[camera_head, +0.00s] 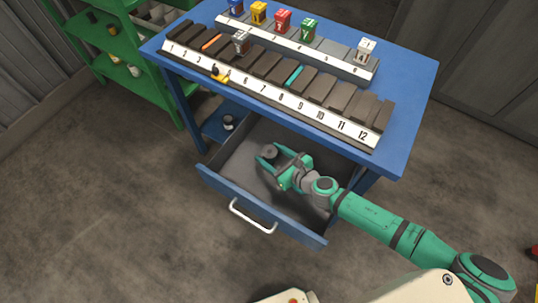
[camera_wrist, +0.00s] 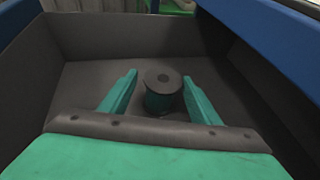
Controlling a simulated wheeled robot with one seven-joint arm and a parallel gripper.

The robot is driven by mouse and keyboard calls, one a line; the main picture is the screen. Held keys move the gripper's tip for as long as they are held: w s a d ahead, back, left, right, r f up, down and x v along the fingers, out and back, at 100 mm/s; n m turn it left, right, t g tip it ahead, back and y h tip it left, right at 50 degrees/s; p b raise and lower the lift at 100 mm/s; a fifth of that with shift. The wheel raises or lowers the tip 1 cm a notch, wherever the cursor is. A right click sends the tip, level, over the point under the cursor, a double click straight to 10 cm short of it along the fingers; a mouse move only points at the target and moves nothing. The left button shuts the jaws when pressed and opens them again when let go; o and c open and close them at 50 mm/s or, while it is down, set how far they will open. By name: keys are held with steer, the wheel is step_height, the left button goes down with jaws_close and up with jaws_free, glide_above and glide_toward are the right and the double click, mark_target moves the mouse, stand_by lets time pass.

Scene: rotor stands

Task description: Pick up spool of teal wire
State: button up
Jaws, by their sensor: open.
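The spool of teal wire (camera_wrist: 162,92) stands upright on the floor of the open drawer. It has a dark grey top flange with a centre hole, and teal wire shows below it in the wrist view. In the head view the spool (camera_head: 269,152) shows as a dark disc just off my fingertips. My gripper (camera_head: 283,164) is inside the drawer, open and empty. In the wrist view my gripper (camera_wrist: 160,90) has a teal finger on each side of the spool, with the right finger closer to it. I cannot tell whether that finger touches it.
The open blue drawer (camera_head: 216,184) has walls close around my gripper. Above it, the blue table (camera_head: 412,95) carries a numbered slotted rack (camera_head: 340,132) and a row of coloured blocks (camera_head: 282,22). A green shelf (camera_head: 115,62) stands at left.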

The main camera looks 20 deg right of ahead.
steer(key=shift+x, duration=2.7)
steer(key=shift+d+f, duration=0.1)
steer(key=shift+d, duration=0.1)
steer(key=c, duration=1.1)
steer(key=shift+o, duration=0.2)
step_height(320, 180, up, 18)
